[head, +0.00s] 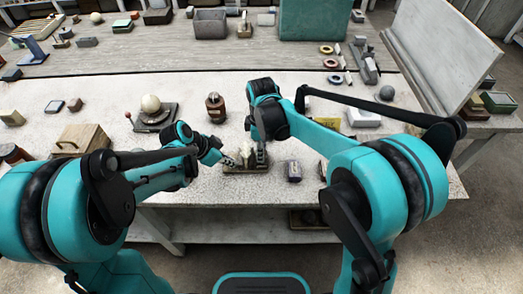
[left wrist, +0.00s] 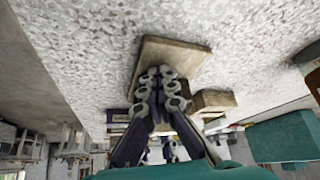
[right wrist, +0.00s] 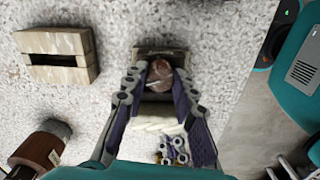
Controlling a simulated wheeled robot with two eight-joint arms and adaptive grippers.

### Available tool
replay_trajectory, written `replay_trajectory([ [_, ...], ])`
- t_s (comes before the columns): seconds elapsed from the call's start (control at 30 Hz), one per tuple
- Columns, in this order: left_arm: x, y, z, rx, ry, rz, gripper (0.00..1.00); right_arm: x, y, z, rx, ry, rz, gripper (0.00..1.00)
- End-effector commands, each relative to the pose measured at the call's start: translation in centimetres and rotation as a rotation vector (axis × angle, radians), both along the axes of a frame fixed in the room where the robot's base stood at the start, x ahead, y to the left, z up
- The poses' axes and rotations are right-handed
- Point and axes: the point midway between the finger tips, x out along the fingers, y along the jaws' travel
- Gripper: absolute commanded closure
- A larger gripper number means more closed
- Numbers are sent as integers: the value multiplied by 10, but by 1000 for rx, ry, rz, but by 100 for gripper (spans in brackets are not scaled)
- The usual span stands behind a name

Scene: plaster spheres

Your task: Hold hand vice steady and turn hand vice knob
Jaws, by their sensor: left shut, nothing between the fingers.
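The hand vice (head: 246,168) stands on the pale table near its front edge, partly hidden by my grippers. In the right wrist view a round reddish-brown knob (right wrist: 160,74) sits over a small dark base, with pale cylindrical parts (right wrist: 158,123) below it. My right gripper (right wrist: 160,78) has one finger on each side of the knob; I cannot tell whether they press on it. My left gripper (left wrist: 160,80) is shut and empty, its fingers together in front of a brown block-like base (left wrist: 178,57). In the head view it is left of the vice (head: 229,160).
A wooden box (head: 82,139) is at left. Bare tabletop lies around the vice.

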Motion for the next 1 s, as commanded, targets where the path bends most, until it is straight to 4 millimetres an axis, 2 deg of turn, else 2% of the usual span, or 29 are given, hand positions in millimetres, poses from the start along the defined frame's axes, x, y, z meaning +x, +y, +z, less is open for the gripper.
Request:
replay_trajectory([
  [0.13, 0, 0, 0, 1, 1, 0, 100, 0, 0, 0, 0, 1, -22, 100],
  [0.43, 0, 0, 0, 1, 1, 0, 100, 0, 0, 0, 0, 1, -255, 100],
  [0.73, 0, 0, 0, 1, 1, 0, 100, 0, 0, 0, 0, 1, -270, 100],
  [0.77, 0, 0, 0, 1, 1, 0, 100, 0, 0, 0, 0, 1, -270, 68],
  [0.8, 0, 0, 0, 1, 1, 0, 100, 0, 0, 0, 0, 1, -270, 58],
  [0.83, 0, 0, 0, 1, 1, 0, 100, 0, 0, 0, 0, 1, -269, 52],
  [1.0, 0, 0, 0, 1, 1, 0, 100, 0, 0, 0, 0, 1, -269, 52],
])
